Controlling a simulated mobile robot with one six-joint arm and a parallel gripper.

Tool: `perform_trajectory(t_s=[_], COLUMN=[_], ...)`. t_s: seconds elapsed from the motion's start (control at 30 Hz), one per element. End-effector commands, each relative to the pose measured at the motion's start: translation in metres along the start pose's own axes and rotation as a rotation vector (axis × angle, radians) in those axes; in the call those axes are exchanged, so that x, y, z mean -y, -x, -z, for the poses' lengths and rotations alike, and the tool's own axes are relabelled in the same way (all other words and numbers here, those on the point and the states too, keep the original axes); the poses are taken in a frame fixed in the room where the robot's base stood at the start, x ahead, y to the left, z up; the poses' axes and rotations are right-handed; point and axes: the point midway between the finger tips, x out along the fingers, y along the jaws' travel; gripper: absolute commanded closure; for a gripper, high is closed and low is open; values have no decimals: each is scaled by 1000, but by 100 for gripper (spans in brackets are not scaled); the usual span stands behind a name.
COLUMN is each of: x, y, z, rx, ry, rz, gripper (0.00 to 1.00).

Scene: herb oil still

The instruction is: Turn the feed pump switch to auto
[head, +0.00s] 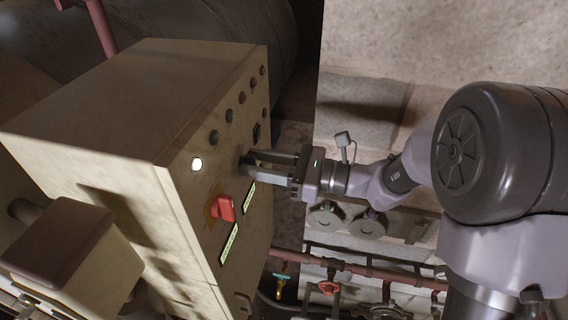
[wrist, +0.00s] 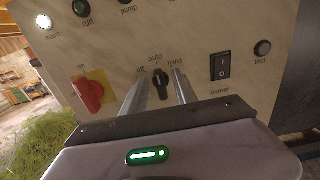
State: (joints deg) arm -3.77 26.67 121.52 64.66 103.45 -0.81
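The feed pump switch (wrist: 160,86) is a small black rotary knob on the cream control panel, with "off", "auto" and "hand" labels around it. Its upper end points roughly up towards "auto", but I cannot read its exact setting. My gripper (wrist: 161,73) faces the panel, with one finger on each side of the knob. Gaps show between the knob and the fingers, so the gripper looks open. In the head view my gripper (head: 254,163) reaches the panel from the right, and its fingertips largely hide the knob.
The cream cabinet (head: 130,95) carries a red main switch (head: 223,208) on a yellow plate, left of the knob in the wrist view. A black burner rocker (wrist: 221,67) and a test button (wrist: 262,48) sit to the right. The mains lamp (head: 197,164) is lit.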

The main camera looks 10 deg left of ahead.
Motion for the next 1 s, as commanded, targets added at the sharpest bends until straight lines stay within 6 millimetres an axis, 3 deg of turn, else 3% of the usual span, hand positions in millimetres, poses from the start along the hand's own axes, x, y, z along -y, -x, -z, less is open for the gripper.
perform_trajectory(t_s=[0.13,0.23,0.5,0.7,0.83,1.0], x=[1,1,2,1,0,0], y=[6,24,110,159,172,175], z=[0,1,2,1,1,0], rx=[0,0,0,-1,0,0], ry=[1,1,2,0,0,-1], rz=[3,4,7,3,1,0], gripper=[66,66,66,66,66,66])
